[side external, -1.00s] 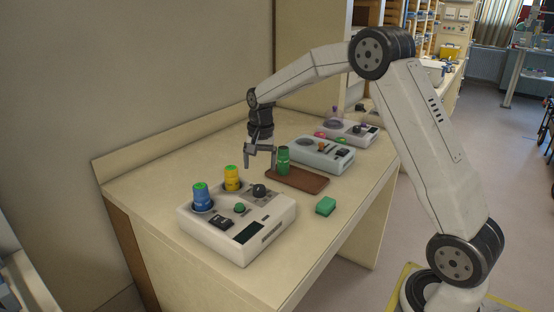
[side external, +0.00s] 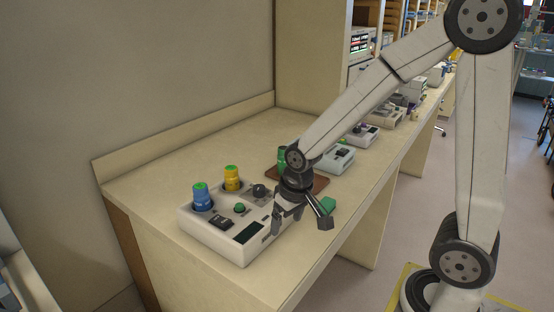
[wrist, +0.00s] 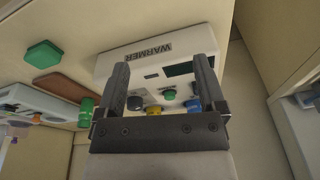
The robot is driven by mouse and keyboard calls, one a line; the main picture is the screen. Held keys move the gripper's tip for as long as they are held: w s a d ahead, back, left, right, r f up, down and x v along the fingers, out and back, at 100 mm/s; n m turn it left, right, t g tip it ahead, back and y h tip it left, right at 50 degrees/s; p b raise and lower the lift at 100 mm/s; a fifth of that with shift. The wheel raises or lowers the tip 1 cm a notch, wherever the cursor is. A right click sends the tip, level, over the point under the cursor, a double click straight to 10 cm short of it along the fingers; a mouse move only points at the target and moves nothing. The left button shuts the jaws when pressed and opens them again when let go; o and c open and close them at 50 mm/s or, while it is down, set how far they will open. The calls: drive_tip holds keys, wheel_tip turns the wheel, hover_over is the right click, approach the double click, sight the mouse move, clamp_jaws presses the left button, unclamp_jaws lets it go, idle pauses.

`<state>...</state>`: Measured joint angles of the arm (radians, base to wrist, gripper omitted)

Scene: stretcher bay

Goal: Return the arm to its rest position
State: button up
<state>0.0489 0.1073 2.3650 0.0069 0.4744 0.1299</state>
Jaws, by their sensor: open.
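My gripper (side external: 300,222) hangs above the front part of the bench, near the right end of the white warmer box (side external: 216,234). Its two fingers are spread with nothing between them. In the wrist view the open fingers (wrist: 162,70) frame the box, which carries the word WARMER. My upper arm rises to the top right of the side view, and the forearm slopes down to the left toward the bench.
A blue vial (side external: 202,197) and a yellow vial (side external: 232,178) stand in the warmer. A green vial (side external: 282,158) is at the brown pad (side external: 318,181). More devices line the bench farther back.

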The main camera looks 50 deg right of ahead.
drive_tip(key=s, duration=0.1)
drive_tip(key=s+a+f+n, duration=0.1)
drive_tip(key=s, duration=0.1)
drive_tip(key=s+n, duration=0.1)
drive_tip(key=s, duration=0.1)
drive_tip(key=shift+a+f, duration=0.2)
drive_tip(key=shift+a, duration=0.1)
